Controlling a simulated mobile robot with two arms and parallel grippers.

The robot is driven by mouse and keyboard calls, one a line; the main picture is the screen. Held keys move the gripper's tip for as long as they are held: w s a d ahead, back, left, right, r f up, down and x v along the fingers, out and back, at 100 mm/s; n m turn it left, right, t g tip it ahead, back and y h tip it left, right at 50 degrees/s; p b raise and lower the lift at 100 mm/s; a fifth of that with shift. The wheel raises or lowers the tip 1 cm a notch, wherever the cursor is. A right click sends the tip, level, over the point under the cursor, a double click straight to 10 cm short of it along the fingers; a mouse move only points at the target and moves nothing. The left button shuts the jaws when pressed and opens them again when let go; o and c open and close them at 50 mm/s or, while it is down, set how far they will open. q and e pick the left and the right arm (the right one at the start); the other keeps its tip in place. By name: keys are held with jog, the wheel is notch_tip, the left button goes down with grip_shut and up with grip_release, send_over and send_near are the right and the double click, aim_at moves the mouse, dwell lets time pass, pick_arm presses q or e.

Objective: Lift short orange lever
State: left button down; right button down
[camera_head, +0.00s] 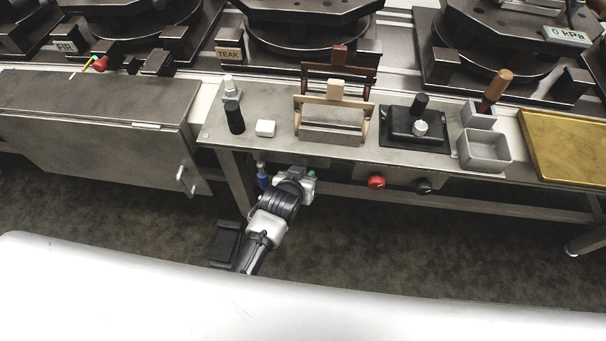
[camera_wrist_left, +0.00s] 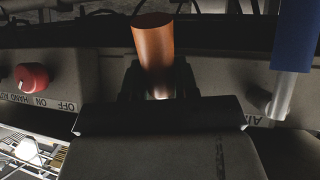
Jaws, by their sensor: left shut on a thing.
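The short orange lever (camera_wrist_left: 153,48) shows in the left wrist view as a copper-orange cylinder on the front of the grey bench. My left gripper (camera_wrist_left: 158,88) is shut on it, with dark fingers on both sides of its lower part. In the head view my left gripper (camera_head: 303,180) is at the bench's front edge, below the top, and hides the lever there. My right gripper is not in view.
A blue-handled lever (camera_wrist_left: 294,38) is beside the gripper; it also shows in the head view (camera_head: 263,178). A red knob (camera_head: 376,182) and a black knob (camera_head: 423,186) sit on the front panel. The bench top (camera_head: 215,132) holds several fixtures and a grey bin (camera_head: 485,163).

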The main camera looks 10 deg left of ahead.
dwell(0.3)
pick_arm(q)
jog(key=c, duration=1.1)
grip_release()
jog(key=shift+c, duration=0.2)
jog(key=p+v, duration=0.2)
jog(key=v, duration=0.8)
jog(key=shift+s+r, duration=0.2)
jog(key=shift+s, duration=0.15)
jog(key=shift+a, duration=0.1)
jog(key=shift+c, duration=0.4)
